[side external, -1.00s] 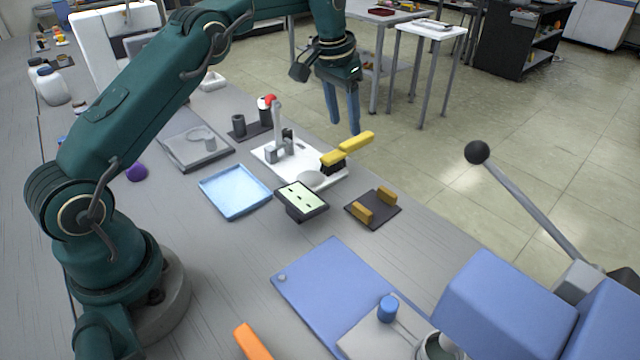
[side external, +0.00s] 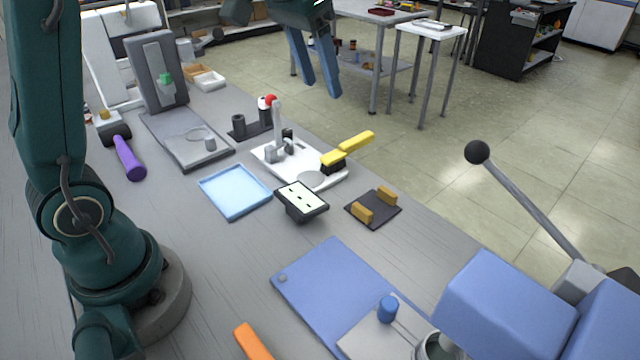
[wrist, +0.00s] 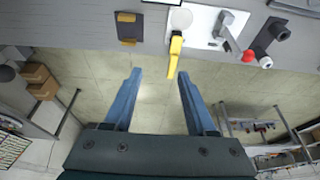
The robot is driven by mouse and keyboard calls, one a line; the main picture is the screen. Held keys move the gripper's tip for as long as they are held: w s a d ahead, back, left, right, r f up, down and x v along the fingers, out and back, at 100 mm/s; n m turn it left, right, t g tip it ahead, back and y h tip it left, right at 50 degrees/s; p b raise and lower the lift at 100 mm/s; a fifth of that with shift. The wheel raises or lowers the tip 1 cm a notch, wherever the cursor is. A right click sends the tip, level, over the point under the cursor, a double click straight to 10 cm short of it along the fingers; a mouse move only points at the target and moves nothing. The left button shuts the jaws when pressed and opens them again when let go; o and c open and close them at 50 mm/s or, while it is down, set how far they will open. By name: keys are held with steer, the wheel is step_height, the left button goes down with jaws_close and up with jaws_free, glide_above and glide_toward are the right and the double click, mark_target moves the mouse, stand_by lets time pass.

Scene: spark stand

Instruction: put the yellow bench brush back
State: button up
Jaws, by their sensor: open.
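The yellow bench brush (side external: 346,150) lies on the white spark stand base (side external: 268,157), its dark bristles down on the plate and its handle sticking out past the bench edge. It also shows in the wrist view (wrist: 175,52), ahead of and between my fingers. A dark pad with two yellow-brown blocks, the holder (side external: 373,222), sits empty on the bench; it also shows in the wrist view (wrist: 130,28). My gripper (side external: 318,88) is open and empty, raised high beyond the bench edge, apart from the brush.
A small screen (side external: 302,198) and a light blue tray (side external: 235,192) stand near the plate. A post with a red ball (side external: 268,102) rises behind it. A long black-knobbed lever (side external: 520,195) and a blue machine (side external: 515,305) are at right.

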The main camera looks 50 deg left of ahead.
steer(key=s+d+f+t, duration=0.1)
steer(key=s+f, duration=0.2)
steer(key=s, duration=0.5)
steer(key=s+d+f, duration=0.2)
steer(key=s+f, duration=0.1)
steer(key=s, duration=0.6)
steer(key=shift+s+d+t, duration=0.25)
steer(key=shift+s+t, duration=0.05)
steer(key=shift+t, duration=0.1)
steer(key=shift+s+f, duration=0.1)
